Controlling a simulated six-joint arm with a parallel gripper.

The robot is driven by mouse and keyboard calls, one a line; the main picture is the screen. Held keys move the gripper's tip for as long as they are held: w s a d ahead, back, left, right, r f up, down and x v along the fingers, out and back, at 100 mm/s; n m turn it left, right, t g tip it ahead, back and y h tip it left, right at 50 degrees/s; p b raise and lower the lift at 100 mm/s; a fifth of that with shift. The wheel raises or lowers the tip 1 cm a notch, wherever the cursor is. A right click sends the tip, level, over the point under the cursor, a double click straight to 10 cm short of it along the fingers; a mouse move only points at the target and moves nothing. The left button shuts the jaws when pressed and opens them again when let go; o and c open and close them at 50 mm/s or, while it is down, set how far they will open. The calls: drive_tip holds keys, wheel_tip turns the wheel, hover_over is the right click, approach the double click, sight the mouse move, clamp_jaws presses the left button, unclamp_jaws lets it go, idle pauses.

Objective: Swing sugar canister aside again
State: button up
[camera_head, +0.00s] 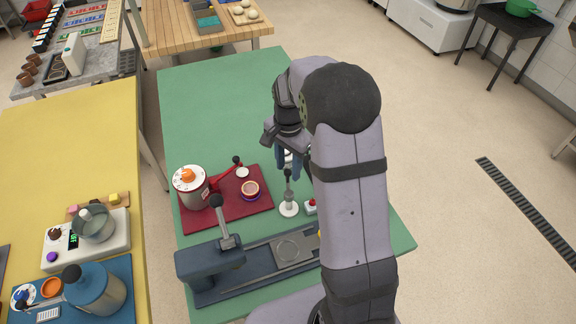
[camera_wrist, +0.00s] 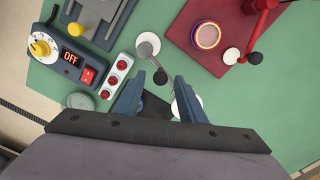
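No label marks a sugar canister. My gripper (camera_head: 290,166) is open above the green table. In the wrist view, its blue fingers (camera_wrist: 158,84) are apart, with the black knob (camera_wrist: 160,77) of a small silver lever (camera_wrist: 148,45) near the gap between their tips. Nothing is visibly held.
A purple-rimmed cup (camera_head: 250,189) sits on the red board. A dark blue press-like device (camera_head: 210,260) with an upright lever stands at the table's front. In the wrist view, a panel reads OFF (camera_wrist: 71,58), beside a red-button strip (camera_wrist: 118,75). The green table's back (camera_head: 215,100) is clear.

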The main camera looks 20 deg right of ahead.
drive_tip(key=shift+a, duration=0.1)
drive_tip(key=shift+r+b, duration=0.9)
drive_tip(key=shift+r, duration=2.75)
drive_tip(key=shift+w+n, duration=0.35)
drive_tip(key=shift+n, duration=0.75)
drive_tip(key=s+f+n, duration=0.7)
drive_tip(key=f, duration=0.1)
drive_tip(key=s+a+r+n, duration=0.1)
drive_tip(key=s+a+n, duration=0.2)
drive_tip(key=s, duration=1.2)
drive_tip(key=shift+a, duration=1.3)
